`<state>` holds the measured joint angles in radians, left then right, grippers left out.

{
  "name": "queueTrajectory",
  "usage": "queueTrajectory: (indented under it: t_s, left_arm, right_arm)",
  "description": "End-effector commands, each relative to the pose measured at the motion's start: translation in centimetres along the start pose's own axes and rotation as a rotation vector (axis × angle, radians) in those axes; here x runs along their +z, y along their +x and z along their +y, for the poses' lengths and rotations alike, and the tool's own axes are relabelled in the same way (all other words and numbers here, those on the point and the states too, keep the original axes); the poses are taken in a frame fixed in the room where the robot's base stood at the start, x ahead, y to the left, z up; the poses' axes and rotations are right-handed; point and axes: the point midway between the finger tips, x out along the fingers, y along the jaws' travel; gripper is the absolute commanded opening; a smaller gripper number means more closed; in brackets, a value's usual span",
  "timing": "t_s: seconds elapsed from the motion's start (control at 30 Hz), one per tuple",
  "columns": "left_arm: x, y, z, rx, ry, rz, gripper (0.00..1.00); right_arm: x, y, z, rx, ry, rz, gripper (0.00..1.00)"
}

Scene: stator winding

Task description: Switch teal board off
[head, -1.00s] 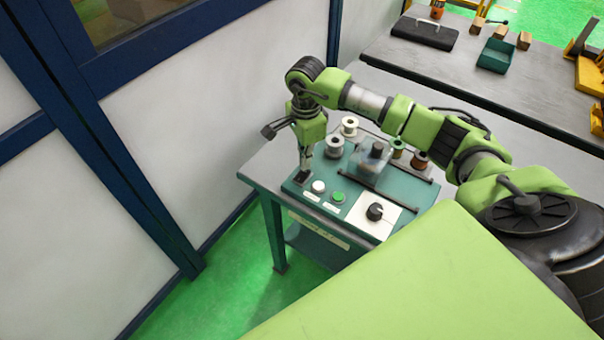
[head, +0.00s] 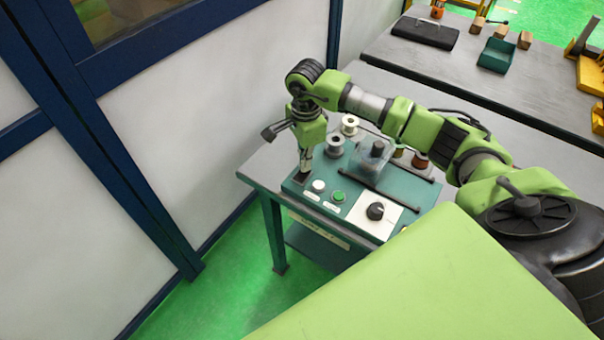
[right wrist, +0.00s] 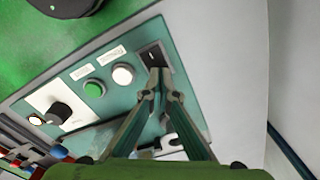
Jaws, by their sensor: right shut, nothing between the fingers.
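The teal board (head: 362,208) lies on a small grey table. A black rocker switch (head: 301,179) sits at its left corner. The switch also shows in the right wrist view (right wrist: 154,56). Beside it are a white button (head: 318,186) and a green button (head: 338,196), then a black knob (head: 375,211) on a white plate. My right gripper (head: 304,170) is shut and empty, pointing down with its fingertips (right wrist: 159,74) at the near edge of the switch. I cannot tell whether they touch it. My left gripper is not in view.
Wire spools (head: 334,145) and a clear-covered unit (head: 371,160) stand behind the buttons. A black bar (head: 376,188) crosses the board. A white wall (head: 200,110) with blue frames is to the left. Another bench (head: 500,90) with boxes stands at the back right.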

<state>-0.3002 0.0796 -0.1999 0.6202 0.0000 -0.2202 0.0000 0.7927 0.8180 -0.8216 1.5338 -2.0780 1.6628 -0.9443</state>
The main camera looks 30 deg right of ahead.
Motion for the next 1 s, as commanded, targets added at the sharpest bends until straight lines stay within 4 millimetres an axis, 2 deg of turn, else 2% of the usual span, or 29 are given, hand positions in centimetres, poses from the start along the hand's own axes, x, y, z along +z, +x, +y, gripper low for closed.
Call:
queueTrajectory:
  t_s: [0.63, 0.83, 1.0]
  left_arm:
    - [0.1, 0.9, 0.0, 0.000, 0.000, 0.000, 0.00]
    - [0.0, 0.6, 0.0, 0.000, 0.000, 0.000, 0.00]
    - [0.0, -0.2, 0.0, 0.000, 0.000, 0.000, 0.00]
  right_arm:
    - [0.0, 1.1, 0.0, 0.001, 0.000, 0.000, 0.00]
    - [0.0, 0.6, 0.0, 0.001, 0.000, 0.000, 0.00]
    - [0.0, -0.8, 0.0, 0.001, 0.000, 0.000, 0.00]
